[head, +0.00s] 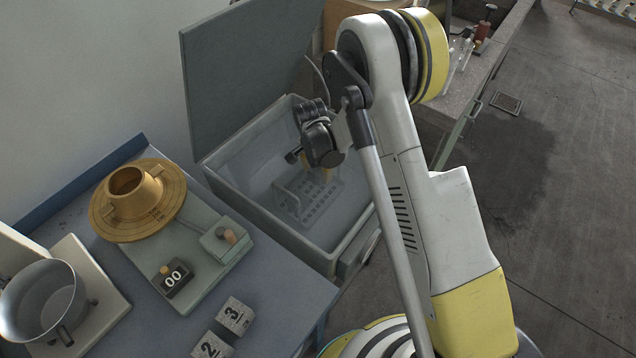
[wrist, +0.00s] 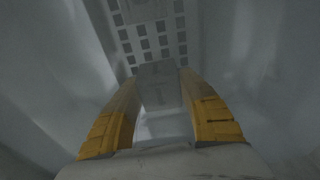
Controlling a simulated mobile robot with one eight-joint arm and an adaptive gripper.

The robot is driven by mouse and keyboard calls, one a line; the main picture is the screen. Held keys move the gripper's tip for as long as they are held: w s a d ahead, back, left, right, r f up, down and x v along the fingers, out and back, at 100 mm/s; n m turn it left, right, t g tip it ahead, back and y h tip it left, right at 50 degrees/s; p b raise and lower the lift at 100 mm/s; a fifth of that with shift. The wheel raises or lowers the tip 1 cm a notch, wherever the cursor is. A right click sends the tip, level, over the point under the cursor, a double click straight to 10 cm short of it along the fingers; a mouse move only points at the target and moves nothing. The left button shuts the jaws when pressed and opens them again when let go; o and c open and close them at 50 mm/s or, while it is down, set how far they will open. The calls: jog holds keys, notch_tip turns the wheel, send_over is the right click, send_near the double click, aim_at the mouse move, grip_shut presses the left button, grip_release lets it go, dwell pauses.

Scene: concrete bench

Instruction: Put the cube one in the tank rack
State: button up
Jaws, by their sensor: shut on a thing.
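My gripper (head: 317,168) is down inside the open tank (head: 240,165), above or at the grey rack (head: 298,203). In the wrist view its yellow fingers (wrist: 160,84) are shut on a grey cube (wrist: 160,96). I cannot read a number on this cube. The rack, with its grid of square holes, also shows in the wrist view (wrist: 152,38), beyond the cube. I cannot tell whether the cube touches the rack. In the head view the cube is hidden by the gripper. Cube two (head: 208,346) and cube three (head: 235,315) lie on the blue table.
The tank's raised lid (head: 250,75) stands behind it, and its walls surround my gripper. The blue table (head: 285,295) holds a brass flanged part (head: 150,224), a small 00 counter (head: 173,279) and a metal pan (head: 42,300). A concrete bench (head: 488,50) is at the upper right.

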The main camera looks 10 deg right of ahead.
aim_at(318, 180)
notch_tip(318, 180, down, 4)
jog(key=shift+f+b, duration=0.1)
jog(key=shift+b, duration=1)
jog(key=shift+r, duration=0.2)
jog(key=shift+f, duration=0.1)
jog(key=o, duration=1.3)
jog(key=shift+f, duration=0.1)
jog(key=shift+o, duration=0.2)
